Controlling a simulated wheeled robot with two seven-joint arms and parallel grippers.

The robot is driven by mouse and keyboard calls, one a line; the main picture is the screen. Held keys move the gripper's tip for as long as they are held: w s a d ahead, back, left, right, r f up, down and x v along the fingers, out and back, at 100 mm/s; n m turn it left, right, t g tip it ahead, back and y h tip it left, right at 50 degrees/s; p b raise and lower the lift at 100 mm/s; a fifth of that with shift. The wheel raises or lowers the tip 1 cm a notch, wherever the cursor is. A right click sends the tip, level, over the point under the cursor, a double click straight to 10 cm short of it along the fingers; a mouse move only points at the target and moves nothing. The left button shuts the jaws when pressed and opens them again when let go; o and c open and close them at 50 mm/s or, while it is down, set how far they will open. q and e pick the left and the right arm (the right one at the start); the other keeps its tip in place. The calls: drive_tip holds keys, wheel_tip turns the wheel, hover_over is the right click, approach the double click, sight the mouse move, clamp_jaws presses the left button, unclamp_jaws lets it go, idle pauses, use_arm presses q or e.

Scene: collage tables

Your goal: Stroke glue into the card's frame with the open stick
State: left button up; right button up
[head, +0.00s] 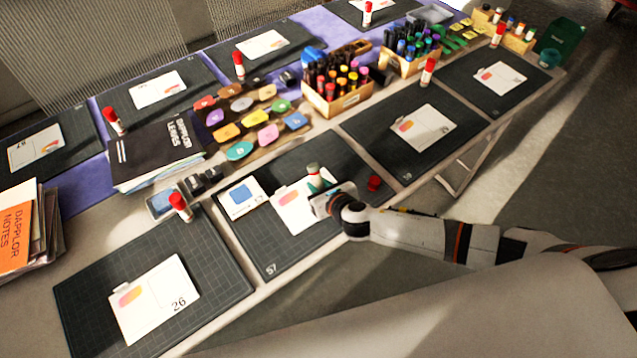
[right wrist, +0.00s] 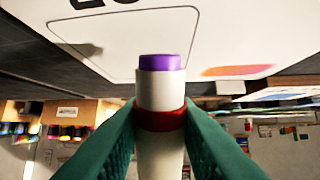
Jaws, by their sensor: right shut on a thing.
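My right gripper (head: 318,185) is shut on the open glue stick (head: 313,170), which stands roughly upright over the card (head: 290,210) on mat 57. In the right wrist view the green fingers (right wrist: 160,122) clasp the glue stick (right wrist: 160,95) around its red band, and its purple glue end is bare. The card (right wrist: 220,35) carries a thin outlined frame (right wrist: 95,50) and a pink-orange patch. The purple end overlaps the frame's border in that view; I cannot tell if it touches. The red cap (head: 374,183) lies on the mat, right of the gripper. My left gripper is out of view.
A card with a blue square (head: 242,194) lies left on the same mat (head: 275,258). Colour swatches (head: 240,151) and a pen box (head: 338,103) stand behind.

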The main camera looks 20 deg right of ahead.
drive_tip(key=shift+f+b, duration=0.4)
drive_tip(key=shift+f, duration=0.15)
idle(0.4)
